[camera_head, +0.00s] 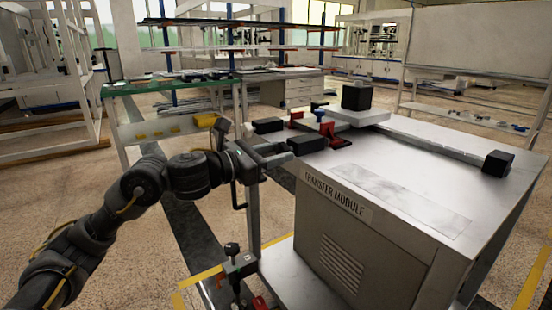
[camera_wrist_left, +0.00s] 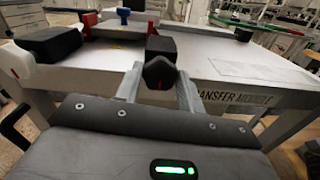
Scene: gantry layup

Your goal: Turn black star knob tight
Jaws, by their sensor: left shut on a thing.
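My left gripper (camera_head: 276,156) reaches in from the left to the near left edge of the transfer module's top (camera_head: 420,160). In the left wrist view its two grey fingers (camera_wrist_left: 160,92) are shut on a dark faceted piece, which looks like the black star knob (camera_wrist_left: 160,73). A black block (camera_wrist_left: 161,46) is right behind the knob, and in the head view this block (camera_head: 307,144) shows just beyond the fingertips. The knob's star outline cannot be made out, and in the head view the fingers hide it. My right gripper is not in view.
A black corner block (camera_head: 497,163) stands at right. The top's middle is clear.

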